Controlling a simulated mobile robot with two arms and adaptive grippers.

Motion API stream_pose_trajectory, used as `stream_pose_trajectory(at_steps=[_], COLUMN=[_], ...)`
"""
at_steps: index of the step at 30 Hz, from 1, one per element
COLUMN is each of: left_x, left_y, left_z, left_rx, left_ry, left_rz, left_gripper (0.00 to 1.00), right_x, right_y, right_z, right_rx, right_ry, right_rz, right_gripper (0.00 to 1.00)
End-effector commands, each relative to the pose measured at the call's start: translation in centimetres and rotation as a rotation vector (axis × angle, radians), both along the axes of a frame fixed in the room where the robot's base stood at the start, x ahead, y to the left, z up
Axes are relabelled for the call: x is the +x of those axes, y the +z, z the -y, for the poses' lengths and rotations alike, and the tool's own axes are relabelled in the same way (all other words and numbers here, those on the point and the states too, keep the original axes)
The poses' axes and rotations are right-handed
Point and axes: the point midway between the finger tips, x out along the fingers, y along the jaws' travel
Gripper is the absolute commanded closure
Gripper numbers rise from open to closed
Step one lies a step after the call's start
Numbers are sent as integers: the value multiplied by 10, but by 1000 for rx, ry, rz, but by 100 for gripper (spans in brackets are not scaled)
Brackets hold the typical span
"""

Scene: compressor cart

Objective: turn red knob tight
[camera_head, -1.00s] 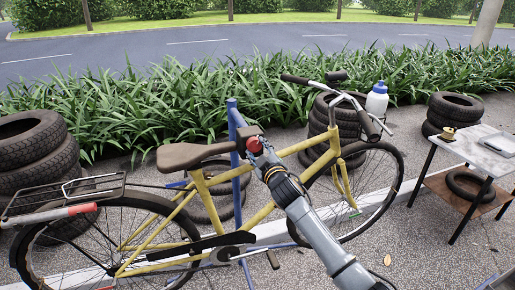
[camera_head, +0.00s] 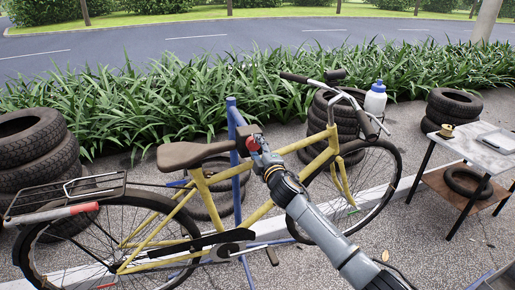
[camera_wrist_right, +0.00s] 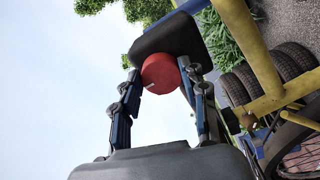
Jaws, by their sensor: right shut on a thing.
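The red knob (camera_head: 253,143) sits on the dark clamp block (camera_head: 246,131) of the blue repair stand (camera_head: 233,110), which holds the yellow bicycle (camera_head: 200,190) near its seat. My right gripper (camera_head: 260,150) reaches in from the lower right and is at the knob. In the right wrist view the red knob (camera_wrist_right: 161,77) lies between the two fingertips of my right gripper (camera_wrist_right: 160,82), which are closed on its sides. A small light mark shows on the knob's edge. My left gripper is not in view.
A side table (camera_head: 470,150) with a tablet-like thing stands at the right. Stacks of tyres stand at the left (camera_head: 35,150), behind the bicycle and at the right (camera_head: 452,108). A white bottle with a blue cap (camera_head: 375,98) is beyond the handlebar. Open paving lies at the front right.

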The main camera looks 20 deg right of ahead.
Motion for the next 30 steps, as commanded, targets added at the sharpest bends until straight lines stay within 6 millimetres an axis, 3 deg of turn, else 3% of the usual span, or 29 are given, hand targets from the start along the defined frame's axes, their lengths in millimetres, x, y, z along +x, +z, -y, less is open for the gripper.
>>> stream_pose_trajectory(at_steps=[12,13,16,26,30], left_x=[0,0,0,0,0], left_y=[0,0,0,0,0], left_z=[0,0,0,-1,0], left_rx=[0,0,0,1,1], left_ry=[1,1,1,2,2], left_rz=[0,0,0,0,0], left_gripper=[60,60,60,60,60], right_x=[0,0,0,-1,-12], right_y=[-1,-1,-1,-1,-2], right_z=[0,0,0,0,1], right_rx=[-11,-11,-10,-8,-8], right_ry=[1,1,0,0,-1], right_rz=[-2,-2,-1,-1,-1], right_gripper=[88,50,34,34,34])
